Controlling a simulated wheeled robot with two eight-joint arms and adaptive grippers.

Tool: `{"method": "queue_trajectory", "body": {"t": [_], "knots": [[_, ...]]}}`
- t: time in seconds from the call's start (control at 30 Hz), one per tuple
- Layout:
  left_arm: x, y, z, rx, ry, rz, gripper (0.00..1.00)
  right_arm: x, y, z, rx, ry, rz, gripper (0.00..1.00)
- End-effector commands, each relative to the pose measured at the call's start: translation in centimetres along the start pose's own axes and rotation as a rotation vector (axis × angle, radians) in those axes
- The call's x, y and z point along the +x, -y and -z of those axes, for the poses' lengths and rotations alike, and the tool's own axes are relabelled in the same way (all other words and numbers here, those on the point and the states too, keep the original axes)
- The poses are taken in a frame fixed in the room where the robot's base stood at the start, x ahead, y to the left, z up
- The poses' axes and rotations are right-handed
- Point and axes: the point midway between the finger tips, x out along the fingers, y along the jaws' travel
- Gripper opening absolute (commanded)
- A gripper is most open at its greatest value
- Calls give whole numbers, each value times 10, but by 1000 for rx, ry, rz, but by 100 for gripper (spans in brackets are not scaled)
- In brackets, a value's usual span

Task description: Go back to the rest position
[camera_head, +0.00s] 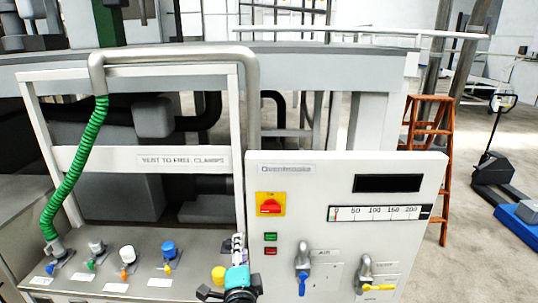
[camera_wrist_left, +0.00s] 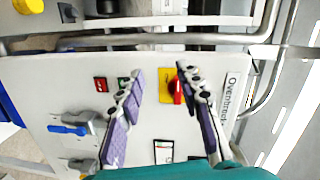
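My left gripper (camera_head: 238,245) is low in the head view, in front of the lower left edge of the white control panel (camera_head: 300,200). In the left wrist view its two purple-padded fingers (camera_wrist_left: 160,76) are spread apart with nothing between them. The panel's red rotary knob (camera_head: 270,206) on a yellow plate is above and right of the gripper in the head view. In the wrist view the red knob (camera_wrist_left: 178,91) appears beside the right finger, partly overlapped by it. My right gripper is in neither view.
A shelf with several coloured valves (camera_head: 168,248) and a green coiled hose (camera_head: 75,170) lies left of the gripper. Blue and yellow valve handles (camera_head: 303,270) stick out of the panel to the right. An orange ladder (camera_head: 428,150) and pallet jack (camera_head: 500,170) stand farther right on open floor.

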Motion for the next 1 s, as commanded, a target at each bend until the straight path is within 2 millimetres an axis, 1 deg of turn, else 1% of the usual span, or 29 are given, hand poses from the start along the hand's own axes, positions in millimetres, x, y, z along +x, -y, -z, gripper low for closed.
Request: {"method": "queue_trajectory", "body": {"t": [0.03, 0.07, 0.1, 0.13, 0.17, 0.2, 0.27, 0.3, 0.4, 0.5, 0.57, 0.67, 1.0], "knots": [[-4, -17, -35, -95, 73, -47, 35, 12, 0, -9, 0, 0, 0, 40], [-8, -27, -55, -162, 119, -82, 35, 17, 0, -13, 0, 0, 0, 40], [-16, -42, -81, -258, 184, -131, 35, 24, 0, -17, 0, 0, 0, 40], [-24, -55, -100, -335, 234, -171, 35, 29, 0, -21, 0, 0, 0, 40], [-33, -68, -116, -411, 282, -211, 35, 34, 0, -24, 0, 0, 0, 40], [-46, -86, -135, -513, 342, -264, 35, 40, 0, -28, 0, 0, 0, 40], [-68, -114, -156, -663, 423, -342, 35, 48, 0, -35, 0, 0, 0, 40], [-83, -132, -165, -758, 470, -392, 35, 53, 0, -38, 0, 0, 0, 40], [-117, -169, -174, -964, 557, -504, 35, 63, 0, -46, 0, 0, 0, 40], [-141, -192, -170, -1116, 605, -588, 35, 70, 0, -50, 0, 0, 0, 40], [-151, -200, -167, -1176, 621, -622, 35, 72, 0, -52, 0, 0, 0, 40], [-159, -206, -162, -1231, 631, -655, 35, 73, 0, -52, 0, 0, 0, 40], [-159, -206, -162, -1234, 632, -657, 35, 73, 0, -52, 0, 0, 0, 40]]}}
